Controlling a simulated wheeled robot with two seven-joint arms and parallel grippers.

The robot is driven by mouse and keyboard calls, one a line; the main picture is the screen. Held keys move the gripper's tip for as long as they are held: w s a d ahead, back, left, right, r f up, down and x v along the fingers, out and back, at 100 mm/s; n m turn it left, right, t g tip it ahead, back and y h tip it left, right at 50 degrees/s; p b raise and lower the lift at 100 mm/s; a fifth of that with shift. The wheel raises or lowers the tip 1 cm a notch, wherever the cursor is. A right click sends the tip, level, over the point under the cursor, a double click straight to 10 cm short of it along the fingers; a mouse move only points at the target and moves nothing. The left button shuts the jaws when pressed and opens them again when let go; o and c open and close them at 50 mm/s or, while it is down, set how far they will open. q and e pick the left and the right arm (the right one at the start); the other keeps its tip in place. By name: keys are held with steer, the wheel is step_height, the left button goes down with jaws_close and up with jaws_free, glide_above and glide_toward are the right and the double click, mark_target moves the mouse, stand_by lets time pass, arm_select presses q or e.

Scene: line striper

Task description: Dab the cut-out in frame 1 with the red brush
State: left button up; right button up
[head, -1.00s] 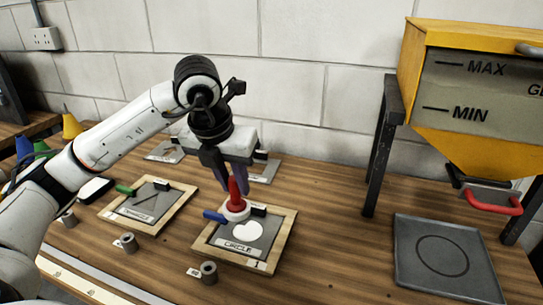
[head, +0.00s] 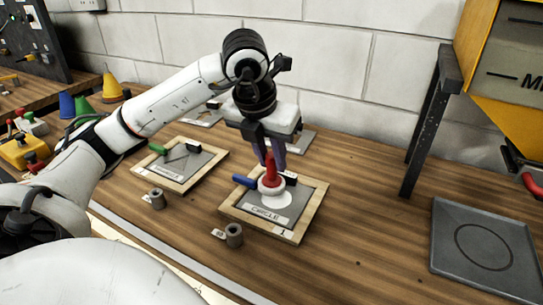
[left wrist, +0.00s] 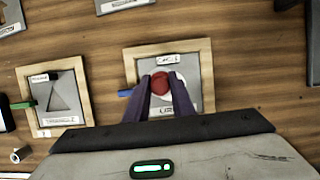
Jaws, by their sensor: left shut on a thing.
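The wooden frame 1 (head: 312,207) lies on the bench with a grey plate labelled CIRCLE. Its white round cut-out (head: 276,201) shows below the brush. My left gripper (head: 273,163) is shut on the red brush (head: 270,174), which stands upright with its pale round base over the far part of the cut-out. I cannot tell whether the base touches the surface. In the left wrist view the red brush top (left wrist: 160,83) sits between the fingertips, with white of the cut-out (left wrist: 179,90) showing on its right. My right gripper is not in view.
A blue handle (head: 243,181) and a black block (head: 290,178) sit at the plate's edges. A second wooden frame (head: 186,181) with a triangle plate lies to the left. A grey tray (head: 451,262) lies right. Small grey cylinders (head: 234,235) stand in front.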

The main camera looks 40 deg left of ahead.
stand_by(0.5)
arm_select(q)
steer(key=shift+f+b, duration=0.45)
steer(key=shift+f, duration=0.05)
steer(key=shift+r, duration=0.1)
stand_by(0.5)
steer(key=shift+r+p, duration=1.9)
steer(key=shift+r, duration=0.3)
steer(key=shift+r, duration=0.1)
step_height(320, 180, up, 3)
steer(key=p, duration=0.2)
steer(key=shift+p, duration=0.35)
steer(key=shift+r+p, duration=0.3)
steer(key=shift+r, duration=0.6)
